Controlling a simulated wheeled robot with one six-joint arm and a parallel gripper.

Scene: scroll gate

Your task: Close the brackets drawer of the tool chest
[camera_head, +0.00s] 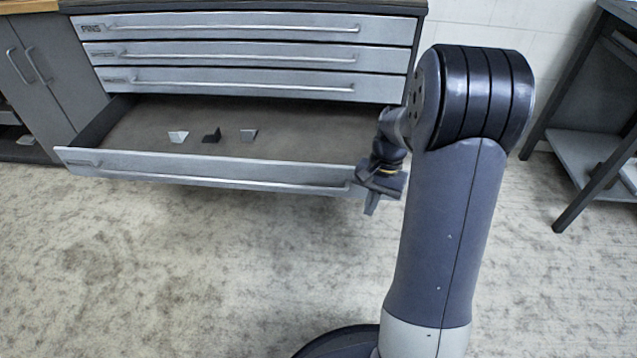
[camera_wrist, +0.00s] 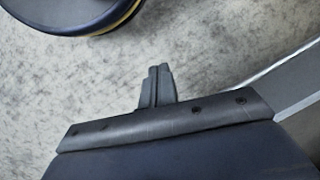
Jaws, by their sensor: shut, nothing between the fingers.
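The tool chest (camera_head: 400,65) stands at the back, with its grey drawers facing me. Its lowest visible drawer (camera_head: 230,172) is pulled out, and a bar handle runs along its front; I cannot read its label. Several small brackets, or parts like them, lie inside, among them a dark one (camera_head: 212,135) between two pale ones. My gripper (camera_head: 371,205) is shut and empty, at the right end of the open drawer's front; I cannot tell whether it touches. In the wrist view my shut fingers (camera_wrist: 157,85) show above the floor, and a grey edge (camera_wrist: 300,90) runs at the right.
The drawers above, one marked PINS (camera_head: 220,27), are shut. A grey cabinet (camera_head: 45,80) stands at the left. A dark metal table or rack (camera_head: 590,150) stands at the right. The speckled floor (camera_head: 200,270) in front of the chest is clear.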

